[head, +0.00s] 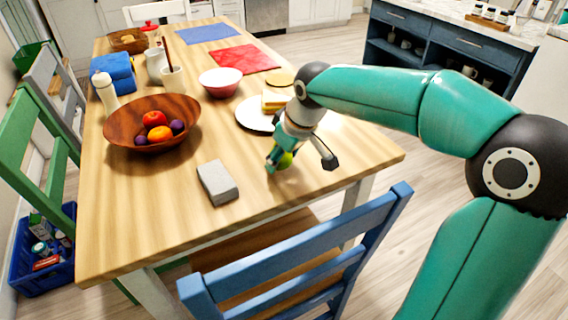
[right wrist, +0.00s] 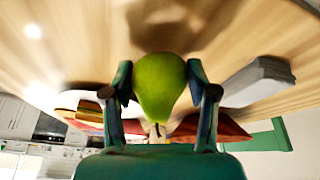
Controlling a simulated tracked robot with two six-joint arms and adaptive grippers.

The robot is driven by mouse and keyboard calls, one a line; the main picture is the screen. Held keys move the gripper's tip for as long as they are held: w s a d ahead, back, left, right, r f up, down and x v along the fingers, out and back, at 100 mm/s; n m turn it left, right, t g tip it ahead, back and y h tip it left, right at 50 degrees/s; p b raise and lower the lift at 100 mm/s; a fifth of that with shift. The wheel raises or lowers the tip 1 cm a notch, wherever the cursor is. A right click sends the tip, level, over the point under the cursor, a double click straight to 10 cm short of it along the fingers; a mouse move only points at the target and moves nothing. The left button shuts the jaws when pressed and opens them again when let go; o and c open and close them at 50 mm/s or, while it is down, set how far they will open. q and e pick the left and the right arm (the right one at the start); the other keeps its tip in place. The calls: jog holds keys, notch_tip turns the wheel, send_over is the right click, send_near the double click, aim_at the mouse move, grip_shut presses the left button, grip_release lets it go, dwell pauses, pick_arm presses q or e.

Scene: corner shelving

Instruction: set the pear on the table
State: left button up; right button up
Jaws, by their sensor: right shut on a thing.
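The green pear (right wrist: 160,88) sits between the two fingers of my right gripper (right wrist: 160,76) in the right wrist view, with its stem toward the palm. In the head view the pear (head: 285,160) is partly hidden by the fingers. My right gripper (head: 298,160) is shut on it, pointing down over the near right part of the wooden table (head: 250,205). A shadow lies on the table beyond the pear. I cannot tell whether the pear touches the wood. My left gripper is not in view.
A grey block (head: 217,183) lies left of the gripper. A white plate (head: 250,115) with a sandwich (head: 272,101) is just behind it. A wooden fruit bowl (head: 125,120) stands at left, a red bowl (head: 220,82) further back. A blue chair (head: 310,250) stands at the near edge.

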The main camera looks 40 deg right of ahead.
jog(key=shift+f, duration=0.7)
jog(key=shift+f, duration=0.1)
jog(key=o, duration=1.2)
jog(key=shift+s+r, duration=0.1)
jog(key=shift+r, duration=0.35)
jog(key=p+v, duration=0.3)
jog(key=v, duration=0.8)
jog(key=shift+r, duration=0.1)
